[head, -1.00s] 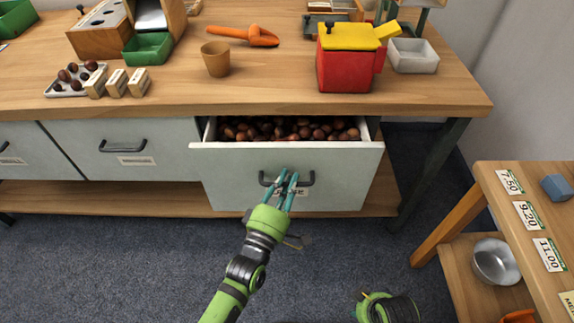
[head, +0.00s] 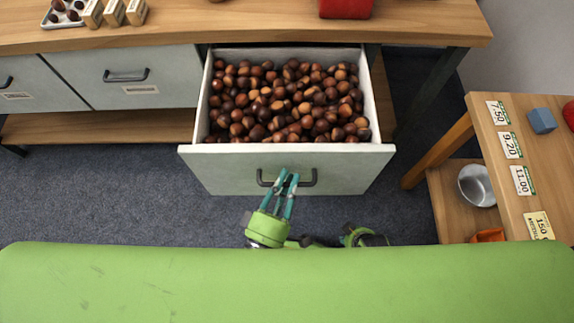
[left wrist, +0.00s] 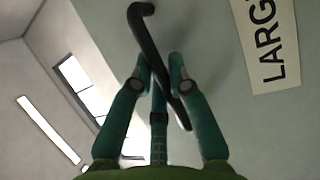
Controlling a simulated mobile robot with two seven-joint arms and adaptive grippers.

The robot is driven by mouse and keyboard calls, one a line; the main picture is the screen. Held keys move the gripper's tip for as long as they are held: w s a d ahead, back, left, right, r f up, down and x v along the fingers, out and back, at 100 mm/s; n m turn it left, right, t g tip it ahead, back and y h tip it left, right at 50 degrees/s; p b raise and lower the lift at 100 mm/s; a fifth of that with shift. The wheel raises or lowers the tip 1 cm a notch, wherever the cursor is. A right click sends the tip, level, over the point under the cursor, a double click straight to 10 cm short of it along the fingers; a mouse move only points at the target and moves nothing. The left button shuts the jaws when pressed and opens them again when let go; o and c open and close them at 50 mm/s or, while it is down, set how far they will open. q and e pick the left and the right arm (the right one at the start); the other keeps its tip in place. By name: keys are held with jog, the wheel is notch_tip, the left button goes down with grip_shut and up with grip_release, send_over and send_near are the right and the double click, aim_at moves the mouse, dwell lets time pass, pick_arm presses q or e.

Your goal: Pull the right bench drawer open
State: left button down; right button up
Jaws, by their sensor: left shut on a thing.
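The right bench drawer (head: 215,170) is pulled well out from under the bench top and is full of brown chestnuts (head: 285,100). Its front has a dark bar handle (head: 305,184). My left gripper (head: 285,181) is shut on this handle, its teal fingers around the bar near the middle. In the left wrist view the fingers (left wrist: 160,70) close about the dark handle (left wrist: 146,38), beside a white label (left wrist: 268,40) reading "LARG", cut off by the frame edge. No fingers of my right gripper show.
A closed grey drawer (head: 120,95) is to the left. The wooden bench top (head: 250,20) holds a red object (head: 345,8) at the back. A side table (head: 495,170) with price cards stands at the right, a metal bowl (head: 477,185) on its lower shelf. Dark carpet lies below.

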pick_arm(q)
jog(key=shift+s, duration=0.1)
jog(key=c, duration=1.4)
grip_release()
jog(key=v, duration=1.2)
